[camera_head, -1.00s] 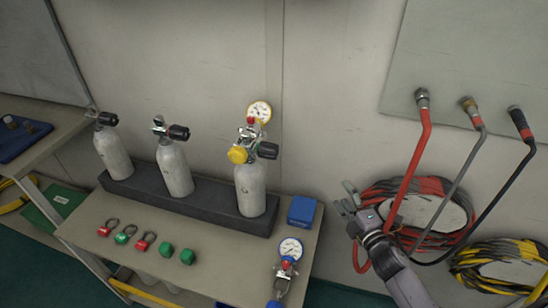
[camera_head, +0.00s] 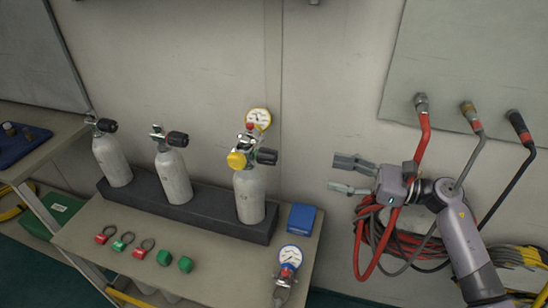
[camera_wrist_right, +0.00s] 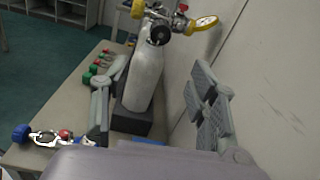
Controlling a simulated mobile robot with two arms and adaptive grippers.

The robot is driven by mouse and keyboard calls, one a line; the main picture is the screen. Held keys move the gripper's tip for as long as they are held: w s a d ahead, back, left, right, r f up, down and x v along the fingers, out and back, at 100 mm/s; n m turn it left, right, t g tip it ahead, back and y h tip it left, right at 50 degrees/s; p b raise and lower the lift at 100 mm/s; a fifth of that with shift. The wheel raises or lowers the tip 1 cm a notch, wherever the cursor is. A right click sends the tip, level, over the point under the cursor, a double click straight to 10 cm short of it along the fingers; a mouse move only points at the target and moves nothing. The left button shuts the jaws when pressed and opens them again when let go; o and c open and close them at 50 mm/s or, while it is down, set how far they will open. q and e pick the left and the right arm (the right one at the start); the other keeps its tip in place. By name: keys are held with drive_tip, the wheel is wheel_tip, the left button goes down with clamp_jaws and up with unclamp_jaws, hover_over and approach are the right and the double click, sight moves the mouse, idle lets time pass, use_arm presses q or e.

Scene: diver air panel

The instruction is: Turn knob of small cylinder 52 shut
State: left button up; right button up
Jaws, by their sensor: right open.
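Three small grey cylinders stand in a dark rack (camera_head: 150,204) on the table. I cannot read any number on them, so I cannot tell which is 52. The left cylinder (camera_head: 112,160), the middle one (camera_head: 174,178) and the right one (camera_head: 249,198) each have a black knob at the top right. The right cylinder's knob (camera_head: 267,156) sits beside a yellow cap (camera_head: 236,160) and a gauge (camera_head: 259,118). My right gripper (camera_head: 342,175) is open and empty, to the right of that knob and apart from it. The right cylinder also shows between the fingers in the right wrist view (camera_wrist_right: 146,78). My left gripper is out of view.
A blue box (camera_head: 301,217) and a blue-rimmed gauge (camera_head: 290,257) are on the table's right side. Red and green tagged pieces (camera_head: 138,253) lie in front. Hoses (camera_head: 421,150) hang from the wall panel at right, behind my right arm.

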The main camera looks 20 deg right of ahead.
sight(276, 160)
drive_tip(key=p+x, duration=0.3)
drive_tip(key=x, duration=1.2)
drive_tip(key=shift+r+p, duration=0.1)
drive_tip(key=shift+p, duration=0.3)
drive_tip(key=shift+w+a, duration=0.4)
drive_tip(key=shift+a, duration=0.05)
drive_tip(key=shift+c, duration=0.4)
drive_tip(key=c, duration=1.1)
